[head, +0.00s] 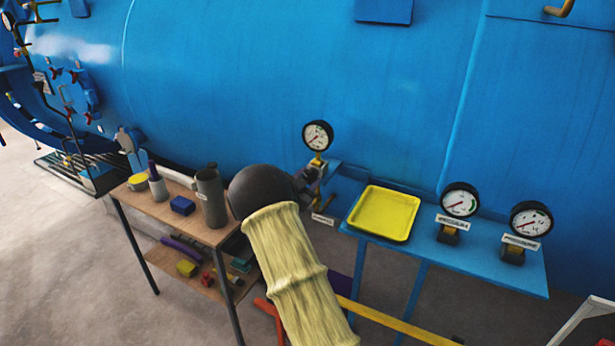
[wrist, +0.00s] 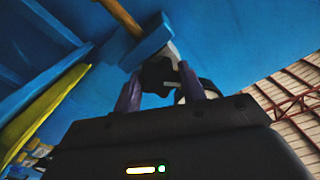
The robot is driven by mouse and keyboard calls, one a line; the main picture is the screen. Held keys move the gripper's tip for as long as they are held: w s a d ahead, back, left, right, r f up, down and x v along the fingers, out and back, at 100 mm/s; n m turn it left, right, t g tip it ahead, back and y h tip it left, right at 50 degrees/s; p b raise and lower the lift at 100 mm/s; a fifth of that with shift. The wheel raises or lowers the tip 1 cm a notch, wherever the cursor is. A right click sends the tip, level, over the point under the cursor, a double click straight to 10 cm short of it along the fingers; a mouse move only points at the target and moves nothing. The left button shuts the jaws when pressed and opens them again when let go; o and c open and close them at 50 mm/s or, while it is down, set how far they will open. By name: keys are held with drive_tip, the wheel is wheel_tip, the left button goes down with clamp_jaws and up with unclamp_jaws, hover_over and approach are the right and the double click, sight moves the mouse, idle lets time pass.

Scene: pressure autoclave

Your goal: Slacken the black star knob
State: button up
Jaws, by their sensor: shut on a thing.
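The black star knob (wrist: 158,74) shows in the wrist view between the two purple fingers of my gripper (wrist: 160,82). The fingers are shut on it from both sides. The knob sits below a blue bracket (wrist: 148,46) in that picture, and its outline is partly hidden by the fingers. In the head view my dark wrist and sleeved arm cover most of this spot. It lies just below the single pressure gauge (head: 317,135) on the blue vessel's side, and the knob cannot be made out clearly there.
To the right, a blue shelf (head: 480,268) holds a yellow tray (head: 383,213) and two gauges. The large blue vessel (head: 260,80) fills the back.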

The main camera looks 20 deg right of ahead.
drive_tip(key=shift+a+f+n+p, duration=0.1)
drive_tip(key=shift+n+p, duration=0.35)
drive_tip(key=shift+n, duration=0.85)
drive_tip(key=o, duration=1)
drive_tip(key=shift+c, duration=0.2)
drive_tip(key=b+v, duration=0.2)
drive_tip(key=v, duration=1.5)
drive_tip(key=shift+s+a, duration=0.1)
drive_tip(key=shift+s, duration=0.05)
